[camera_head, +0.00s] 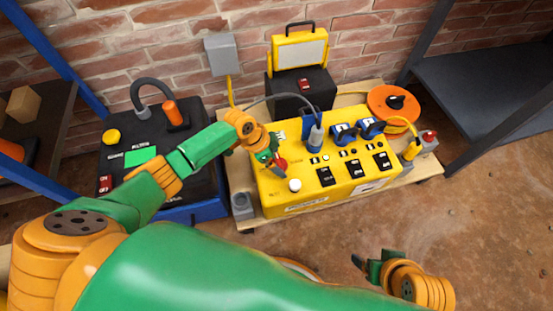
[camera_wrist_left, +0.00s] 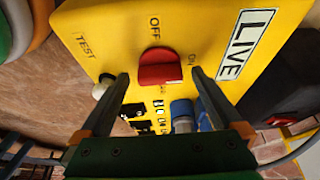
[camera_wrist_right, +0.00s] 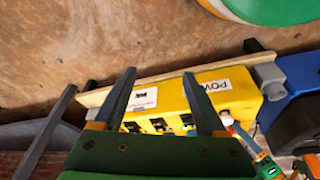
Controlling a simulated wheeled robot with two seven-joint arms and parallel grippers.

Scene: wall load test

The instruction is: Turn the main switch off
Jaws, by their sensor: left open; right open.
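The main switch is a red knob (camera_wrist_left: 158,70) on the top of a yellow box (camera_head: 315,190). In the left wrist view the labels OFF, ON and TEST are printed around it; its grip lies across the picture, roughly toward ON. My left gripper (camera_wrist_left: 160,75) is open, one finger on each side of the knob; I cannot tell whether they touch it. In the head view the left gripper (camera_head: 273,161) hides part of the knob. My right gripper (camera_head: 371,266) is open and empty in front of the box, over the floor.
A white button (camera_head: 295,185), a blue plug (camera_head: 316,138) and two blue-handled devices stand on the box. A black-and-blue unit (camera_head: 185,205) is at left, an orange cable reel (camera_head: 393,102) at back right. The floor in front is clear.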

